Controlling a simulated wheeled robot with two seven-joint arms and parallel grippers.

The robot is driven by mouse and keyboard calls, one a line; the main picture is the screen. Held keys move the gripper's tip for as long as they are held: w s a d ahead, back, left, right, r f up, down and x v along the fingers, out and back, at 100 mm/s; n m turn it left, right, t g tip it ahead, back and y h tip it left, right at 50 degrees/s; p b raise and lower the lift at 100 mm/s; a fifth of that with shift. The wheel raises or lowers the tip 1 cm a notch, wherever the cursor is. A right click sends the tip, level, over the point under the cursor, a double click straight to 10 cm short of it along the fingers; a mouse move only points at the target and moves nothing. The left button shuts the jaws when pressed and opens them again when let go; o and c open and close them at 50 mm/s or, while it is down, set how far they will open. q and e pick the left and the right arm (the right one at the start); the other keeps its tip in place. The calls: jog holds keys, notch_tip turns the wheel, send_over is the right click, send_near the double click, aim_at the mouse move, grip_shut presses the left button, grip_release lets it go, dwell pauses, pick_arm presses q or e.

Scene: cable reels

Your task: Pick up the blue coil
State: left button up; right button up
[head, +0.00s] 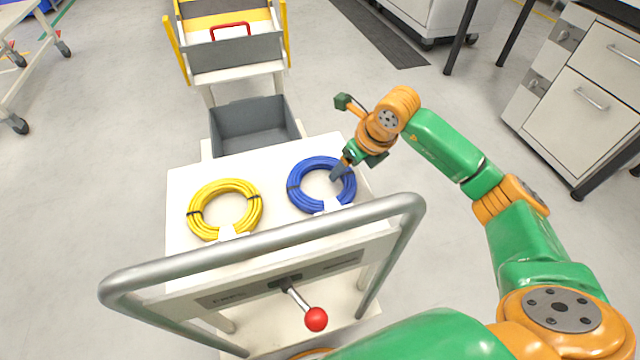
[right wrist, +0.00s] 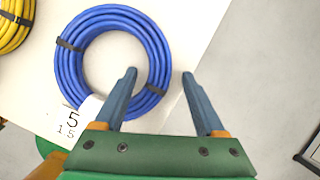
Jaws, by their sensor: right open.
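The blue coil (head: 310,163) lies flat on the right part of the white cart top, with black ties around it. It also shows in the right wrist view (right wrist: 68,72), where a white tag (right wrist: 88,112) with printed digits lies at its lower left. My right gripper (head: 340,172) is open at the coil's right side. In the right wrist view (right wrist: 158,78) one finger overlaps the coil's ring and opening, and the other is just outside its right edge. The ring's right side shows between the fingers; I cannot tell their height. My left gripper is not in view.
A yellow coil (head: 222,185) lies left of the blue one on the cart top (head: 180,180). The cart's metal handle (head: 270,240) runs along its near side, with a red-knobbed lever (head: 316,319). A grey bin (head: 222,137) stands behind the cart; drawers (head: 590,95) stand at right.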

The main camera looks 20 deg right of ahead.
jog(key=shift+w+f, duration=0.2)
jog(key=shift+f, duration=0.2)
jog(key=shift+r, duration=0.1)
grip_shut()
dwell(1.0)
